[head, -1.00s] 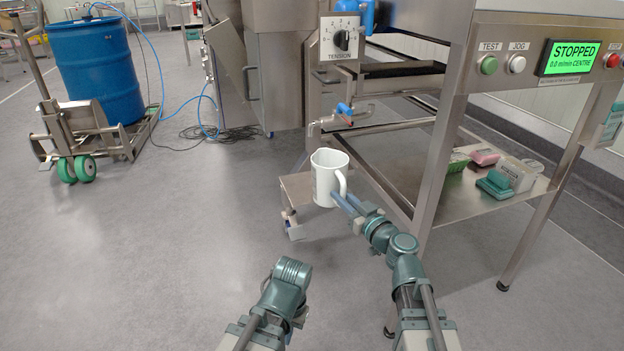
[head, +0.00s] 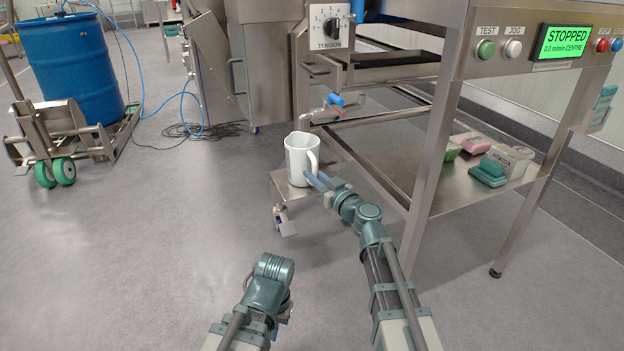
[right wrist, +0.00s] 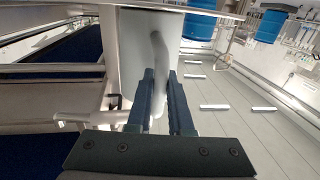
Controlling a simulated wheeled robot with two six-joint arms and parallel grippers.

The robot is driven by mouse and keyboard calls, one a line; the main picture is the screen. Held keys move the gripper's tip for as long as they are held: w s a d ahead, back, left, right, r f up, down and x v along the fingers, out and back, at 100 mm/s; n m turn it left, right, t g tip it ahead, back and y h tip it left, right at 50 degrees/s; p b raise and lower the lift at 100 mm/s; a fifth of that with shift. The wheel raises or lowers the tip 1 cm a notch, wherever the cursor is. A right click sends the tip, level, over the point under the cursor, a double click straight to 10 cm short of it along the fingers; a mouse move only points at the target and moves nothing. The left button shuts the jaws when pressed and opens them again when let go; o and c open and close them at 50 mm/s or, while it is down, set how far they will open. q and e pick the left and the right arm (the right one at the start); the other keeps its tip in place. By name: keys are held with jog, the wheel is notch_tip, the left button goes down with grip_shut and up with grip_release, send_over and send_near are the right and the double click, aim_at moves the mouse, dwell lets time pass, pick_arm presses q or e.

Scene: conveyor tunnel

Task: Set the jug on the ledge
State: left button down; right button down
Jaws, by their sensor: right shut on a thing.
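The jug (head: 297,160) is white and upright in the head view, in front of the tap. My right gripper (head: 317,183) is shut on its handle, from the near right side. In the right wrist view the handle (right wrist: 160,60) runs down between the fingers (right wrist: 160,105). The ledge (head: 281,186) is a small steel shelf low under the tap. The jug overlaps its right part in the picture, and I cannot tell whether its base touches it. My left gripper (head: 286,309) is low in the head view, mostly hidden behind its arm, its fingers not clear.
A blue-handled tap (head: 334,101) sticks out just above the jug's right side. A steel table leg (head: 428,155) and lower shelf (head: 455,190) with several small items are to the right. A blue drum (head: 75,70) on a trolley stands far left.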

jog(key=shift+a, duration=0.1)
jog(key=shift+f, duration=0.2)
jog(key=c, duration=0.8)
grip_release()
jog(key=shift+r, duration=0.1)
jog(key=shift+r, duration=0.1)
jog(key=v, duration=1.2)
jog(key=shift+r, duration=0.1)
